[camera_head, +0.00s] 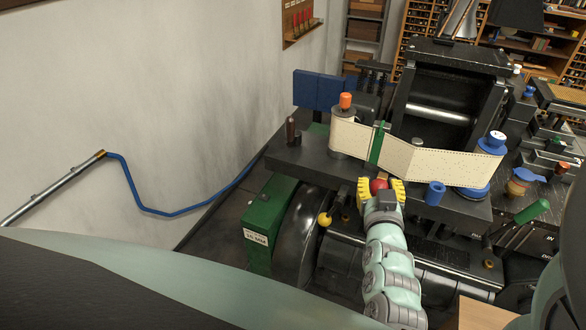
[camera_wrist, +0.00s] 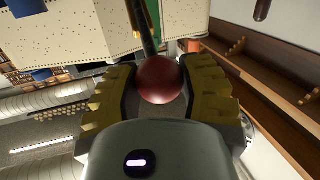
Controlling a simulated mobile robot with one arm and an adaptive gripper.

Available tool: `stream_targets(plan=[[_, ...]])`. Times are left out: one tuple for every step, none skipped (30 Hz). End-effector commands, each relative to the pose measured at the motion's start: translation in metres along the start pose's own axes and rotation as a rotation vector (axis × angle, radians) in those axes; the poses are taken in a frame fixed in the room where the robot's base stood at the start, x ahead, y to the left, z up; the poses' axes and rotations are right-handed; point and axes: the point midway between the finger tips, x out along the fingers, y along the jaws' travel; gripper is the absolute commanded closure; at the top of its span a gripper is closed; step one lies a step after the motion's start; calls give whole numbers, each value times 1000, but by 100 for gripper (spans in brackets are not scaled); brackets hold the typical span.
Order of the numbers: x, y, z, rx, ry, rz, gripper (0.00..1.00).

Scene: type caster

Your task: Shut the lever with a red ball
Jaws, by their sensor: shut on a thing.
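The red ball (camera_head: 378,185) is the end of a lever and shows between the yellow fingers of my gripper (camera_head: 380,190). In the wrist view the red ball (camera_wrist: 160,79) sits between the two yellow fingertips of my gripper (camera_wrist: 160,85), which are shut on it. A dark lever rod (camera_wrist: 143,30) runs from the ball up and away. In the head view the rod is mostly hidden behind my gripper and I cannot tell its angle.
A perforated paper strip (camera_head: 415,160) runs just behind my gripper, between an orange-topped spool (camera_head: 345,102) and a blue spool (camera_head: 490,150). A yellow ball knob (camera_head: 324,219) is close on the left. A blue knob (camera_head: 434,192) and a green handle (camera_head: 532,211) stand to the right.

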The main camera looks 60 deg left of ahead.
Motion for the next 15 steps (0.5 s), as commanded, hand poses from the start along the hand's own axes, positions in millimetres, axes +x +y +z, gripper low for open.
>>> stream_targets(plan=[[2, 3, -10, 8, -14, 5, 100], [4, 4, -12, 13, -31, 4, 100], [6, 5, -17, 19, -51, 3, 100], [7, 6, -20, 23, -69, 1, 100], [9, 7, -24, 28, -85, 1, 100], [12, 8, -28, 36, -111, -1, 100], [14, 9, -32, 42, -129, -2, 100], [17, 10, -35, 47, -151, -4, 100], [20, 11, -40, 55, -178, -6, 100], [23, 12, -43, 61, -201, -9, 100], [26, 13, -47, 67, -221, -10, 100], [30, 14, -50, 74, -254, -14, 100], [33, 15, -53, 80, -275, -15, 100], [36, 16, -56, 87, -300, -18, 100], [41, 18, -60, 95, -327, -19, 100]])
